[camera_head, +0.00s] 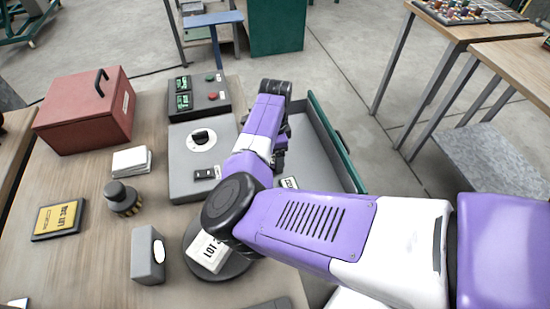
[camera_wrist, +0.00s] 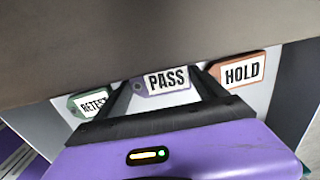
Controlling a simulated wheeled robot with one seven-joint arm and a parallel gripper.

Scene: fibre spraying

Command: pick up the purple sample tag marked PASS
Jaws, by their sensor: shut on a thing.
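The purple sample tag marked PASS (camera_wrist: 166,81) shows in the wrist view between my two dark fingers. My gripper (camera_wrist: 164,78) is shut on it. The tag is close to a pale surface, and I cannot tell whether it touches it. In the head view my purple and white arm reaches over an open drawer with a green front (camera_head: 335,140). There my fingers and the PASS tag are hidden or too small to make out.
A green RETEST tag (camera_wrist: 91,102) is left of my fingers and an orange HOLD tag (camera_wrist: 238,72) is right. A grey panel (camera_wrist: 130,45) hangs close above. The grey control unit (camera_head: 190,165) stands left of the drawer. A red box (camera_head: 85,112) is on the bench.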

